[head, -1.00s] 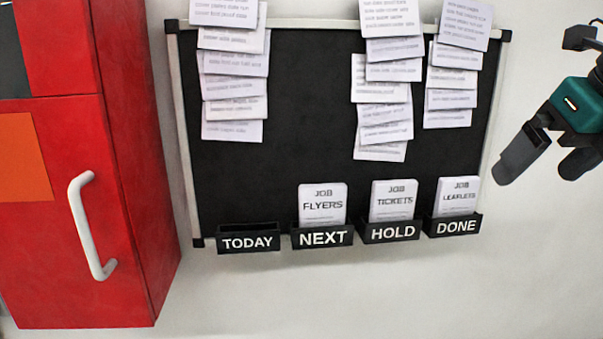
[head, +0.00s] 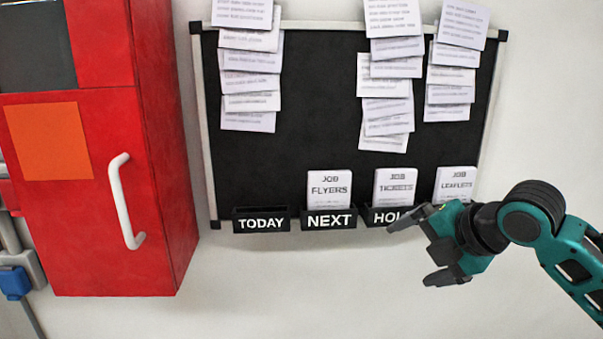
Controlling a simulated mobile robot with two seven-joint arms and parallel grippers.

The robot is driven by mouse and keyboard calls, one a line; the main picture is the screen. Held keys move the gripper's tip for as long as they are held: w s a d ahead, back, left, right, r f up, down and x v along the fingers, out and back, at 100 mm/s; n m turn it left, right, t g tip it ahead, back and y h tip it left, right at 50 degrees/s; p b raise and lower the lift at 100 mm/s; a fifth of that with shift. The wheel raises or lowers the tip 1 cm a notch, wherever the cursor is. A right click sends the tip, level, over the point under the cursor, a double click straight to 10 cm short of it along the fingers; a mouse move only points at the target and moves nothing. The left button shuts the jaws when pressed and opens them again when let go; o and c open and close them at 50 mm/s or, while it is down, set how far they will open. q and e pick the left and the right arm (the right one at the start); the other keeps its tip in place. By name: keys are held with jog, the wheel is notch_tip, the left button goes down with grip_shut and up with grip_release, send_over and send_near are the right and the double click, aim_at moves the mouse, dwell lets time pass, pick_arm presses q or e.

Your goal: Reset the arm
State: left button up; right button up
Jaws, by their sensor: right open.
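My right gripper (head: 420,248) is open and empty, with its fingers pointing left. It is in front of the lower right of the black board (head: 320,120). It hides part of the HOLD holder (head: 385,215) and the DONE holder from the head camera. My right arm comes in from the right edge. My left gripper is not in view.
The TODAY holder (head: 261,220) looks empty. The NEXT holder (head: 329,218) has a flyers card (head: 329,189), and tickets (head: 395,187) and leaflets (head: 455,183) cards stand to its right. A red cabinet (head: 165,150) with a white handle (head: 122,202) stands at left. Wall below the board is clear.

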jog(key=s+a+f+m+t, duration=0.1)
jog(key=s+a+f+m, duration=0.15)
jog(key=f+m, duration=0.6)
jog(key=s+a+f+m+t, duration=0.1)
jog(key=s+a+f+m, duration=0.3)
jog(key=f, duration=0.7)
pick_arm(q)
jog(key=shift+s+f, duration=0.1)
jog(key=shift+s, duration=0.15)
pick_arm(e)
jog(key=s+d+f+m+h, duration=0.1)
jog(key=s+d+f+m, duration=0.1)
jog(key=s+f+m, duration=0.4)
jog(key=s+d+f+m+h, duration=0.1)
jog(key=s+d+f+m, duration=0.1)
jog(key=s+f+m, duration=0.3)
jog(key=s+f, duration=0.1)
jog(key=s, duration=0.3)
jog(key=shift+d+f+m+t, duration=0.35)
jog(key=shift+d+f+t, duration=0.05)
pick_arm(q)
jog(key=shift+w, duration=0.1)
